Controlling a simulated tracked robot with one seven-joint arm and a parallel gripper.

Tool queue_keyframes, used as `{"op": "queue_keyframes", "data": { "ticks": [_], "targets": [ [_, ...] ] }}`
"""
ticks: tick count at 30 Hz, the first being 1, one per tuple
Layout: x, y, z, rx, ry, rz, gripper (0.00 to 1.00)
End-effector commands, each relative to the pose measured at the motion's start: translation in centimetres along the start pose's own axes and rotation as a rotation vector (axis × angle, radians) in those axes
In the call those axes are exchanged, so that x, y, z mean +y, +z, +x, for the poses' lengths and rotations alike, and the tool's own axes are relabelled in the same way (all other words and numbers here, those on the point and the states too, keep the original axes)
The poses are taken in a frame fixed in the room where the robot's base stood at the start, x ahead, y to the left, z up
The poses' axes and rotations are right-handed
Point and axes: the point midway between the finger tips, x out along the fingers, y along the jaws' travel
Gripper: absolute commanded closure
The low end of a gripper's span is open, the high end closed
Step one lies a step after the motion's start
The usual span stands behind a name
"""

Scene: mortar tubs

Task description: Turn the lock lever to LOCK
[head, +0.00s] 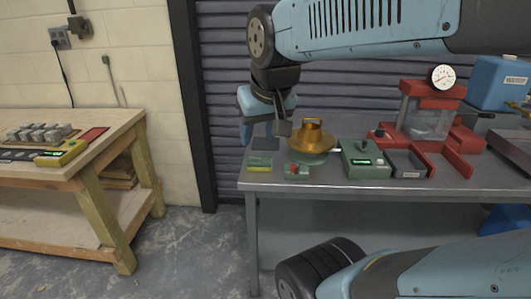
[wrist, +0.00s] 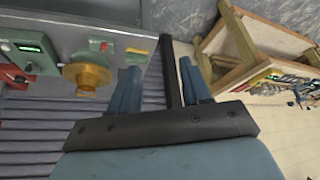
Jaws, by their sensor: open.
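No lock lever with a readable LOCK mark can be made out. A small green box with a red part on top (head: 296,171) sits at the bench's front edge; it also shows in the wrist view (wrist: 101,46). I cannot tell if the red part is a lever. Behind it a gold cone-shaped piece (head: 312,139) stands on a pale green round base; it also shows in the wrist view (wrist: 86,76). My gripper (head: 279,124) is above the bench's left end, left of the gold piece. In the wrist view its fingers (wrist: 159,64) are apart with nothing between them.
On the metal bench (head: 450,181) stand a green display unit (head: 362,159), a grey tray (head: 407,163), a red press with a gauge (head: 430,115) and a blue water container (head: 497,78). A yellow-green item (head: 259,164) lies at the left corner. A wooden table (head: 110,135) stands left, across open floor.

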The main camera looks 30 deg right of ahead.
Motion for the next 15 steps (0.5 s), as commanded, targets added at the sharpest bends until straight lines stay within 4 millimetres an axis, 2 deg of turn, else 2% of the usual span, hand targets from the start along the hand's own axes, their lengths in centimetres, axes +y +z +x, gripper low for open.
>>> {"op": "queue_keyframes", "data": {
  "ticks": [8,15],
  "targets": [
    [3.1,-4.8,3.2,-0.114,0.091,0.231,0.51],
    [6.8,-8.3,6.8,-0.203,0.152,0.435,0.51]
  ]
}}
